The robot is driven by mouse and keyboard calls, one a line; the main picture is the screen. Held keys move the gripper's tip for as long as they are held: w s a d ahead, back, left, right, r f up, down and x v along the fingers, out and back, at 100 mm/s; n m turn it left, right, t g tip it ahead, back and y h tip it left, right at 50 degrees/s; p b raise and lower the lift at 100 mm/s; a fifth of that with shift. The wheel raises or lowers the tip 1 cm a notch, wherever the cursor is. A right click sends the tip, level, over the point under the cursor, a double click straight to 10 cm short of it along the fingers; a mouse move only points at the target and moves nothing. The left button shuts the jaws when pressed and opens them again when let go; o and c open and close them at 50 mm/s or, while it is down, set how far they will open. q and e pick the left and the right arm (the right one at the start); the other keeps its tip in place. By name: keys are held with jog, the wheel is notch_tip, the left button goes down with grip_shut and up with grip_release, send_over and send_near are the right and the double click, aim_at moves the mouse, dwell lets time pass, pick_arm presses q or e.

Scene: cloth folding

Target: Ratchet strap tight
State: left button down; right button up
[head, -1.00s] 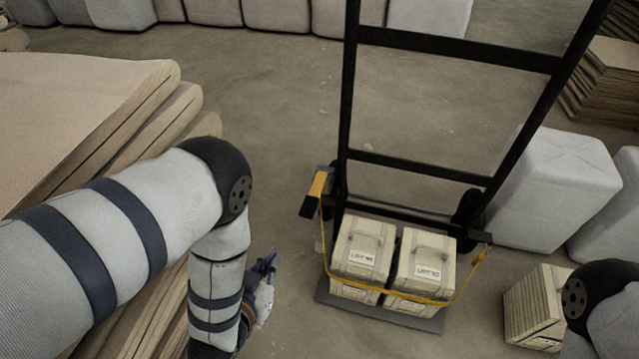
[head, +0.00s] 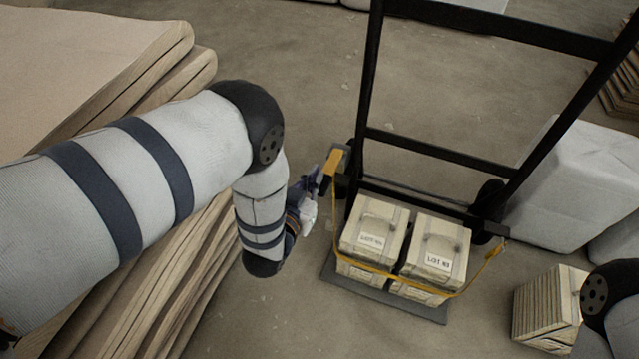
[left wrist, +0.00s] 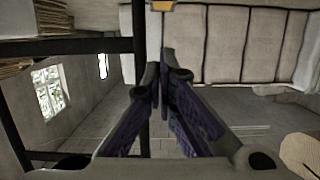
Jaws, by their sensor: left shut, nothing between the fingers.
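The black hand truck (head: 440,146) stands with two pale wooden crates, a left one (head: 372,236) and a right one (head: 436,252), on its toe plate (head: 345,283). A yellow strap (head: 380,273) runs slack across the crate fronts, up to the right side. At the truck's left is the ratchet (head: 335,161), dark with a yellow part. My left gripper (head: 314,183) is shut and empty, just left of the ratchet; contact is unclear. In the left wrist view its fingers (left wrist: 163,75) meet, with a yellow and grey piece (left wrist: 161,5) just beyond. My right gripper is out of view.
Stacked brown sheets (head: 90,70) fill the left side, under my left arm. Another slatted crate (head: 548,308) stands on the floor at right, near my right arm. White wrapped bales (head: 572,185) stand behind it.

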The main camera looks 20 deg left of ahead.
aim_at(319, 191)
pick_arm(q)
jog(key=w+f, duration=0.1)
jog(key=w+f+b, duration=0.1)
jog(key=shift+w+d, duration=0.1)
jog(key=shift+w, duration=0.3)
jog(key=shift+f+b, duration=0.5)
jog(key=shift+f, duration=0.85)
